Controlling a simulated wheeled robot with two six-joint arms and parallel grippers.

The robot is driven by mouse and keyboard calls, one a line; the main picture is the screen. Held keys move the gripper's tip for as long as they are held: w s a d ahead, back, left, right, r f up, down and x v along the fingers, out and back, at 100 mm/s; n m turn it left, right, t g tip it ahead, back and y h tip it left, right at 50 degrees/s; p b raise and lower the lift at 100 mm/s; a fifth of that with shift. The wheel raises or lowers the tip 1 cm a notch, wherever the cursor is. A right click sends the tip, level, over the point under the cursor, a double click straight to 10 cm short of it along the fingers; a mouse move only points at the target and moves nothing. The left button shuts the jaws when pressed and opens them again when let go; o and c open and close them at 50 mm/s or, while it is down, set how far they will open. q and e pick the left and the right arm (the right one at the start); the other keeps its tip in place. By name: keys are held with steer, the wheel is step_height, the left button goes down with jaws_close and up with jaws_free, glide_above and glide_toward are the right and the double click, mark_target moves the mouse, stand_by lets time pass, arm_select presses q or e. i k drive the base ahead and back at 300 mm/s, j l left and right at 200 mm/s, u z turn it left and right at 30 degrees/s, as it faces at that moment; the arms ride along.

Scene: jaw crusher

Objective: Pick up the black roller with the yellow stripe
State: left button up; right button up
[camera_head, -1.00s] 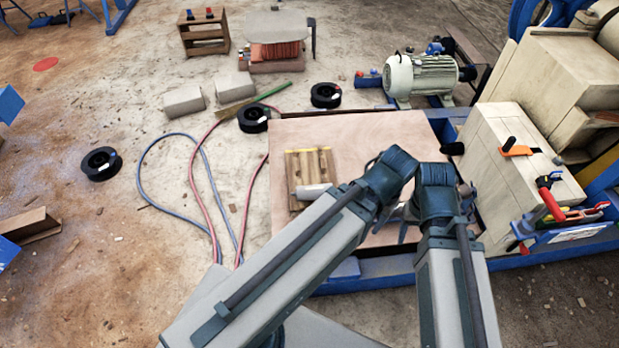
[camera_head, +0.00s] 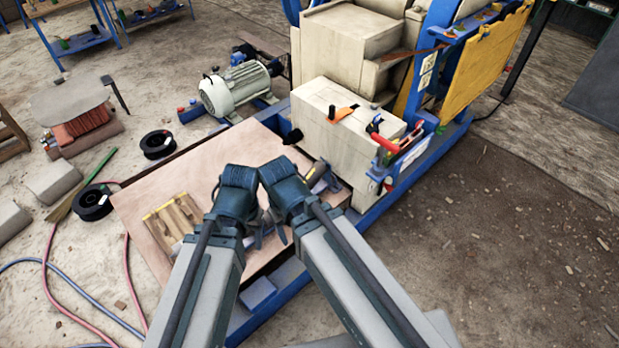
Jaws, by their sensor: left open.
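A dark piece with a yellowish band (camera_head: 318,176) shows just right of my right wrist, partly covered by it. I cannot tell whether it is the black roller with the yellow stripe. My left gripper (camera_head: 262,236) is open, pointing down over the wooden board (camera_head: 146,207), mostly below my wrists. I see nothing held in it. My right gripper's fingers are hidden behind the wrists and arm. Two black ring-shaped rolls lie on the floor at left, one farther back (camera_head: 158,144) and one nearer (camera_head: 93,203). I see no yellow stripe on either.
A wooden pallet (camera_head: 170,220) lies on the board, left of my arms. A motor (camera_head: 236,87) stands behind. The cream crusher block (camera_head: 345,135) with red-handled tools (camera_head: 384,143) is at right, on a blue frame. Hoses (camera_head: 48,275) cross the floor. Open ground lies at far right.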

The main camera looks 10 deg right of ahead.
mark_target(319, 169)
steer(key=i+l, duration=0.1)
steer(key=l, duration=1.45)
steer(key=i+l, duration=0.15)
steer(key=l, duration=1.4)
steer(key=i, duration=0.05)
